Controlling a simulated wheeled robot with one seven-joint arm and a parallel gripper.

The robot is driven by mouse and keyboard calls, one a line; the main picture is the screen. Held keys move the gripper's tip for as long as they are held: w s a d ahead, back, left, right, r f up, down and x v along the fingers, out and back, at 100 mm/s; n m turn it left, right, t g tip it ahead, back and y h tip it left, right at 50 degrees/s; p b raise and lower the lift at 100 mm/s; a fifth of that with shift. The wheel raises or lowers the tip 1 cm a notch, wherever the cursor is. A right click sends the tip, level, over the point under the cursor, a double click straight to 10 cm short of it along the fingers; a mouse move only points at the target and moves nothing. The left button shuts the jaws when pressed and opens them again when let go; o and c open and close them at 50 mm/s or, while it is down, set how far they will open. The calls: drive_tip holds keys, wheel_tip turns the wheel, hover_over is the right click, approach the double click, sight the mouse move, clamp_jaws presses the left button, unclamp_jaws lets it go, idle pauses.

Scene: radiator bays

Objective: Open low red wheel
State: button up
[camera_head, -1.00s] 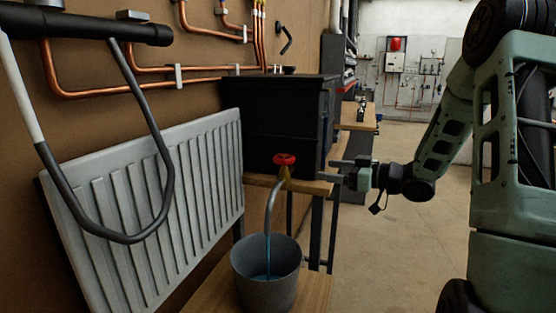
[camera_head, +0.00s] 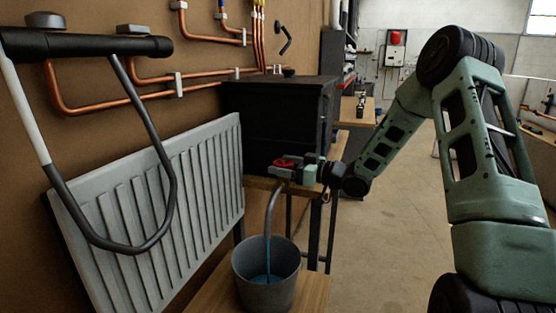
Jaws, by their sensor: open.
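The low red wheel (camera_head: 284,163) sits on top of a tap beside the black box, above a grey bucket (camera_head: 266,277). My gripper (camera_head: 288,170) is at the wheel, with its open jaws around or just beside it; I cannot tell whether they touch it. The gripper hides the brass body of the tap. A grey spout (camera_head: 272,205) curves down from the tap, and a thin bluish stream runs into the bucket, where blue liquid shows.
The black box (camera_head: 275,125) stands on a wooden bench behind the tap. Copper pipes (camera_head: 110,102) run along the brown wall. The floor to the right is free.

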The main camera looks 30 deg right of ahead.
drive_tip(key=shift+x, duration=1.2)
drive_tip(key=c, duration=1)
drive_tip(key=shift+a+r+n+g+y+p, duration=0.1)
drive_tip(key=shift+n+g+y+p, duration=0.35)
drive_tip(key=shift+n+g+y, duration=0.35)
drive_tip(key=shift+s+a+n+g+y, duration=0.1)
drive_tip(key=shift+s+n+g+y, duration=0.1)
drive_tip(key=shift+n+g+y, duration=0.8)
drive_tip(key=o, duration=1)
